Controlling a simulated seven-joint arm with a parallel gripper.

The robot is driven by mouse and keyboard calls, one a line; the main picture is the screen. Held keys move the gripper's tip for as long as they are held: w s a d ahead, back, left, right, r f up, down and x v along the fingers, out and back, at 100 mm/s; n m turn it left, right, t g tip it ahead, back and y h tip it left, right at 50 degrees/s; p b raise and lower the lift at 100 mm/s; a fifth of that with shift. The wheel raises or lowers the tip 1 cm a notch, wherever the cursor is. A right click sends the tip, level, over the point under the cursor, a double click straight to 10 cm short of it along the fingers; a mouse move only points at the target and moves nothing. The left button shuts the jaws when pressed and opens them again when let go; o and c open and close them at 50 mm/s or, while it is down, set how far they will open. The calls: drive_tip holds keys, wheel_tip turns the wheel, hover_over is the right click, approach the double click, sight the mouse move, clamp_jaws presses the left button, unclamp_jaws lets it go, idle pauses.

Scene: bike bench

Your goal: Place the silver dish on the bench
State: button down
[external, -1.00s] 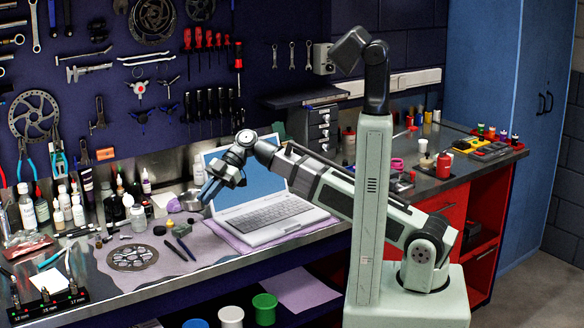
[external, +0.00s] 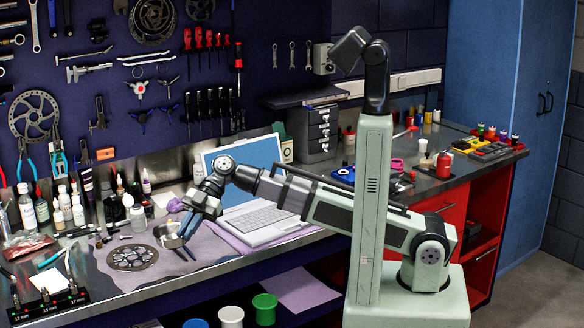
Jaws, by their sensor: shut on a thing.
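The silver dish (external: 166,236) is a small round metal bowl. My gripper (external: 182,231) is shut on its right side, with the blue-grey fingers pointing down. The dish is over the grey-purple mat (external: 207,252) near the front of the bench (external: 108,291), right of the disc rotor. I cannot tell whether it touches the mat or hangs just above it. The fingers hide part of its right rim.
A brake rotor (external: 132,257) lies just left of the dish. An open laptop (external: 262,214) stands to the right, beneath my arm. Bottles (external: 61,207) crowd the back left. Some mat is free in front of the dish.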

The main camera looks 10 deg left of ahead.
drive_tip(key=a, duration=0.1)
drive_tip(key=w+a+m+y, duration=0.1)
drive_tip(key=a+m+t+y, duration=0.1)
drive_tip(key=a, duration=0.1)
drive_tip(key=shift+w+a+r, duration=0.1)
drive_tip(key=shift+w+r, duration=0.05)
drive_tip(key=shift+r, duration=0.2)
hover_over(180, 271)
drive_tip(key=shift+y, duration=0.3)
drive_tip(key=shift+f, duration=4.9)
drive_tip(key=shift+f, duration=0.1)
drive_tip(key=c, duration=1.2)
unclamp_jaws()
drive_tip(key=v, duration=1.2)
